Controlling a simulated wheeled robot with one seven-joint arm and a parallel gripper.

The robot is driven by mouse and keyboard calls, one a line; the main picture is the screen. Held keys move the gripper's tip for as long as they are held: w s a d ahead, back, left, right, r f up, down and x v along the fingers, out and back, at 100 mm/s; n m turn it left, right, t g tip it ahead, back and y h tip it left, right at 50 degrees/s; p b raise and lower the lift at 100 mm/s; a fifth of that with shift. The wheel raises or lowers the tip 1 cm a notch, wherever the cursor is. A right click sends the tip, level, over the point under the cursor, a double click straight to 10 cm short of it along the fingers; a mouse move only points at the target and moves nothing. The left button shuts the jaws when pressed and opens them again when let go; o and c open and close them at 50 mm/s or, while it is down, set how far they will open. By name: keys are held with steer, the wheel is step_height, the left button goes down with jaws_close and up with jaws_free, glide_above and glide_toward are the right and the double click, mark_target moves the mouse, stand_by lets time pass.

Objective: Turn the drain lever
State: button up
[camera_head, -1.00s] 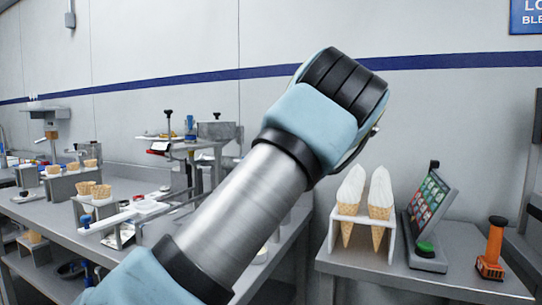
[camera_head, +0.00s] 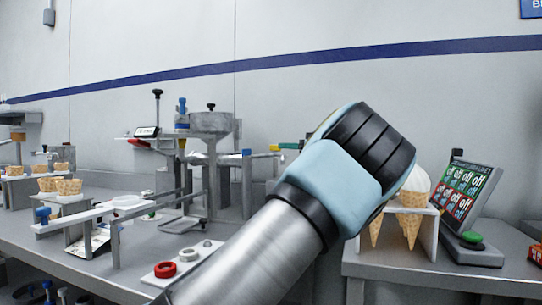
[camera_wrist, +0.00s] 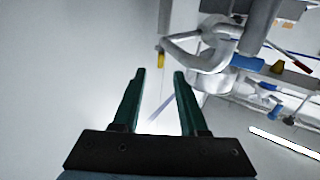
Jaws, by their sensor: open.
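My gripper (camera_wrist: 160,72) is open, its two dark green fingers apart with nothing between them. In the head view my arm hides most of it; a small green piece (camera_head: 288,146) left of the wrist looks like a finger. Metal pipework (camera_wrist: 200,45) lies just beyond and right of the fingers in the wrist view. A yellow-tipped piece (camera_wrist: 161,58) is straight ahead of them, apart from them. A blue handle (camera_wrist: 247,62) and a red handle (camera_wrist: 302,66) are farther right. I cannot tell which of these is the drain lever.
A metal hopper (camera_head: 211,122) stands on the left table among posts and arms. Filled cones in a white holder (camera_head: 429,232) and a tilted screen (camera_head: 466,192) stand on the right table.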

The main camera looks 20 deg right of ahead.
mark_target(275, 148)
steer(key=p+x, duration=0.2)
steer(key=x, duration=0.4)
steer(key=shift+w, duration=0.25)
steer(key=shift+w+a, duration=0.15)
steer(key=shift+w, duration=0.3)
jaws_close()
